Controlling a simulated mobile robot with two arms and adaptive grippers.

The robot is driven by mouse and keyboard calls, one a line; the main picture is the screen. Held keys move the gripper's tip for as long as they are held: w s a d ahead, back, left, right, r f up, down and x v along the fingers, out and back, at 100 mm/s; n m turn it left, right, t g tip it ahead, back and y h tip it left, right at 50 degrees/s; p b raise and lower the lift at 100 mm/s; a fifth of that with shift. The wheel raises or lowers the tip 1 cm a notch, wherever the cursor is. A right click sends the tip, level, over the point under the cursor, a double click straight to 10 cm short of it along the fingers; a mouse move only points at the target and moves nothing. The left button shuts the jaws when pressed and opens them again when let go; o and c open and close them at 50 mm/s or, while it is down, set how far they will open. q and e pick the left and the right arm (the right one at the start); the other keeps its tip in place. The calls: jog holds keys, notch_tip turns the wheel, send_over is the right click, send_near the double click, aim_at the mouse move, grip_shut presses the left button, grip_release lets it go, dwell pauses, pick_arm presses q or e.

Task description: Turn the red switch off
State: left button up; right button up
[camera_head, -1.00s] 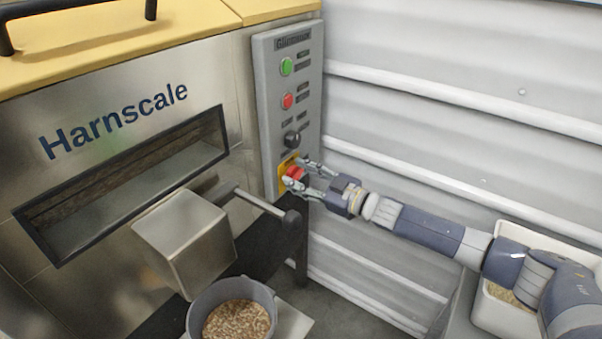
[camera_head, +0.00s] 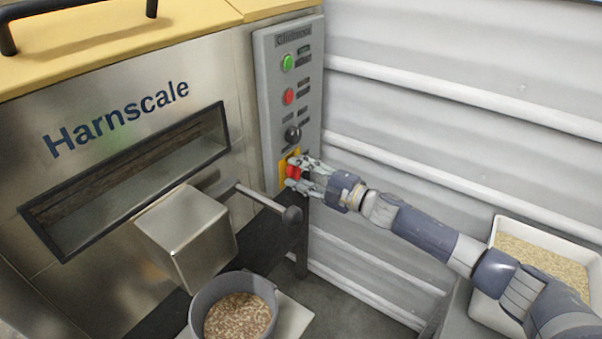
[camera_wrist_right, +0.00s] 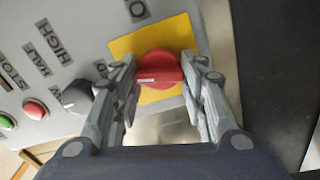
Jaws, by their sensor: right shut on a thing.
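The red switch (camera_head: 292,172) is a round knob on a yellow plate at the bottom of the grey control panel (camera_head: 268,110). In the right wrist view the red switch (camera_wrist_right: 160,70) has a white line on its grip, lying nearly level in that picture, and an "O" mark shows above the yellow plate (camera_wrist_right: 190,30). My right gripper (camera_head: 302,176) reaches in from the right, its fingers on either side of the knob. In the right wrist view the gripper (camera_wrist_right: 163,82) is shut on it. My left gripper is not in view.
Above the switch on the panel are a black knob (camera_head: 293,134), a red button (camera_head: 289,96) and a green button (camera_head: 288,62). A lever (camera_head: 262,197) and a bowl of grain (camera_head: 236,305) are at lower left. A white bin of grain (camera_head: 548,235) is at right.

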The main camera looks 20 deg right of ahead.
jog(key=shift+f+n, duration=0.1)
jog(key=shift+n, duration=1.1)
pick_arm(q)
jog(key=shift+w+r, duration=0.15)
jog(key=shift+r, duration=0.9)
pick_arm(e)
jog(key=shift+a+n, duration=0.1)
jog(key=shift+n, duration=0.4)
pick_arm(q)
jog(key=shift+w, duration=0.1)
pick_arm(e)
jog(key=o, duration=1.1)
jog(key=shift+c, duration=0.2)
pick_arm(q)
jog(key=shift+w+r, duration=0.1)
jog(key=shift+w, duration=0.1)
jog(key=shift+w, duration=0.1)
pick_arm(e)
jog(key=v, duration=1.2)
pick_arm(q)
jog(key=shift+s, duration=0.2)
